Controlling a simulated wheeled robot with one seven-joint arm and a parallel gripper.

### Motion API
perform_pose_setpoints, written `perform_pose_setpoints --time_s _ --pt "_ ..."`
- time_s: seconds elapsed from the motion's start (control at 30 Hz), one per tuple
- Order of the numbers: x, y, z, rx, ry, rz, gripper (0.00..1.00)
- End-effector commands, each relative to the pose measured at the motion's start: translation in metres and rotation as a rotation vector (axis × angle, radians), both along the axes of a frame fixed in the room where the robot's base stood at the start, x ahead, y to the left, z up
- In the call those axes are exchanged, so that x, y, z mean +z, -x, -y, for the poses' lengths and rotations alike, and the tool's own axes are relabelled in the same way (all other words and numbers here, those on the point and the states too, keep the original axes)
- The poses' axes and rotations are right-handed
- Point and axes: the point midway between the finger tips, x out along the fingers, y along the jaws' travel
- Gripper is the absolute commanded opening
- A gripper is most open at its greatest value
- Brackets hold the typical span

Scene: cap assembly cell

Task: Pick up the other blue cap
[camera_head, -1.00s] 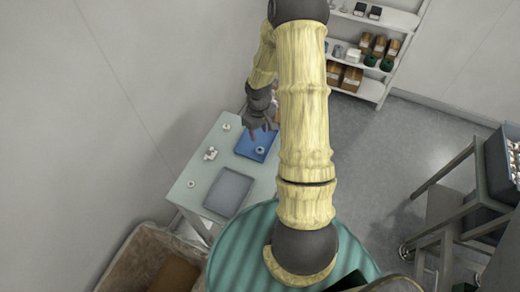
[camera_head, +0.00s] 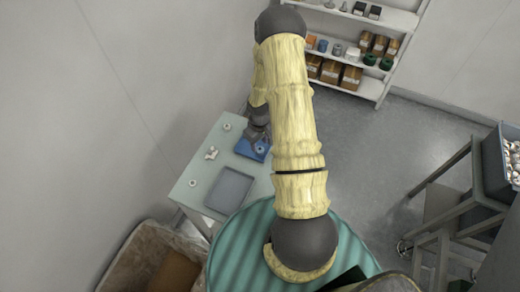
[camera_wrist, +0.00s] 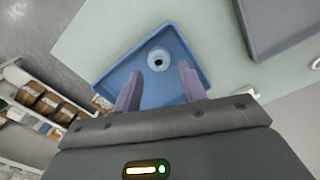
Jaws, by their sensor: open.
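A round, pale bluish-white cap with a dark central hole (camera_wrist: 159,59) lies in the blue tray (camera_wrist: 110,84). In the head view the cap is small (camera_head: 261,149), in the same blue tray (camera_head: 243,147). My gripper (camera_wrist: 160,69) is open and empty. In the wrist view its two fingers point at the cap, which shows just beyond and between the fingertips. My gripper hangs over the tray in the head view (camera_head: 260,141). I cannot tell the exact height gap. No second blue cap is clear in view.
A grey tray (camera_head: 230,188) lies on the pale table (camera_head: 190,170) nearer to me. White parts lie left of the trays: a ring (camera_head: 227,126), a branched fitting (camera_head: 211,154) and another ring (camera_head: 192,183). A shelf (camera_head: 364,84) with boxes stands behind.

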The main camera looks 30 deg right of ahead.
Motion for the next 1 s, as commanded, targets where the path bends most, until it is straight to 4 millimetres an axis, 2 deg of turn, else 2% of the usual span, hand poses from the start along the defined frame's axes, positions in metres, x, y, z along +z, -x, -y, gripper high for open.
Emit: perform_pose_setpoints --time_s 0.37,0.93,1.0 --pt "-0.035 0.002 0.002 0.001 0.0 -0.001 0.41" --pt "-0.037 0.001 0.001 0.0 0.0 0.0 0.41" --pt "-0.037 0.001 0.001 0.0 0.0 0.0 0.28"
